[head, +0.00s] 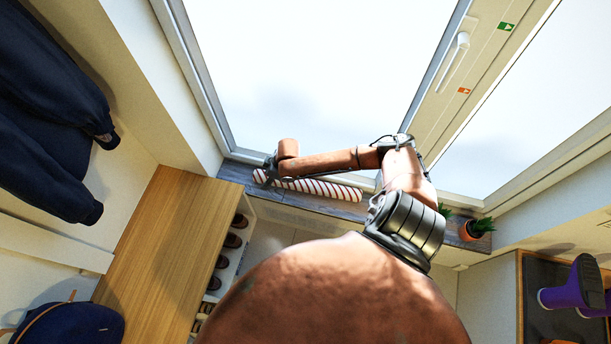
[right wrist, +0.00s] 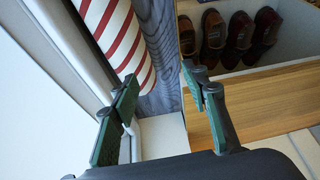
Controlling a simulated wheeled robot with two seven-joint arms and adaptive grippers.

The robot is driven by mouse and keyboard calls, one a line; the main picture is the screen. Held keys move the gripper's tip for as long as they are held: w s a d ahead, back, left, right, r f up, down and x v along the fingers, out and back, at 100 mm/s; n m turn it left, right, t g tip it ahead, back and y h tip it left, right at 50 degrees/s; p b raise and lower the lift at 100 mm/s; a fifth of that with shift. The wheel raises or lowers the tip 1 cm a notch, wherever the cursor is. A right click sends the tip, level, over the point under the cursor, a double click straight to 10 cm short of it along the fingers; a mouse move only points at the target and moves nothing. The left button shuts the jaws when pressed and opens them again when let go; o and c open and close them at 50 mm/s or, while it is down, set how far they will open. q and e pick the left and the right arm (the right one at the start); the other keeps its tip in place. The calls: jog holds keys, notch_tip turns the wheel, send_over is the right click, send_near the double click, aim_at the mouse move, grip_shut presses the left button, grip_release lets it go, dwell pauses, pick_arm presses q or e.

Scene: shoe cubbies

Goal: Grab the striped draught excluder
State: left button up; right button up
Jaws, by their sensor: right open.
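The striped draught excluder (head: 318,188), a long white roll with red diagonal stripes, lies on the grey wooden sill below the large window. In the right wrist view the excluder (right wrist: 122,42) runs down from the top edge and its rounded end lies just beyond the left finger. My right gripper (head: 270,169) is at the excluder's left end in the head view. In the right wrist view my right gripper (right wrist: 158,83) is open, with nothing between its green fingers but sill and wall behind. Whether a finger touches the excluder I cannot tell. My left gripper is out of view.
The grey sill (head: 232,172) meets a wooden bench (head: 165,235) with shoe cubbies under it; brown shoes (right wrist: 238,40) show there. A potted plant (head: 474,229) stands at the sill's right. Dark jackets (head: 45,110) hang left. Purple boots (head: 575,288) are at the far right.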

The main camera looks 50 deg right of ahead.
aim_at(261, 173)
jog(key=w+d+r, duration=0.2)
jog(key=d, duration=0.1)
jog(key=shift+w+r, duration=0.1)
jog(key=shift+w, duration=0.15)
jog(key=shift+w+d, duration=0.2)
jog(key=shift+d, duration=0.05)
jog(key=shift+w+f+b, duration=0.15)
jog(key=shift+f+b, duration=0.25)
jog(key=shift+b, duration=0.05)
jog(key=shift+w+a+f, duration=0.15)
jog(key=shift+a+f, duration=0.05)
jog(key=shift+f, duration=0.3)
jog(key=shift+w+f+b, duration=0.15)
jog(key=shift+f+b, duration=0.15)
jog(key=shift+a+f, duration=0.1)
jog(key=shift+f, duration=0.1)
jog(key=b+x, duration=0.2)
jog(key=x, duration=0.2)
jog(key=shift+w, duration=0.1)
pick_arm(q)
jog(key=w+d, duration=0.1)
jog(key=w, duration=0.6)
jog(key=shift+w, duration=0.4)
pick_arm(e)
jog(key=shift+w+a+f, duration=0.1)
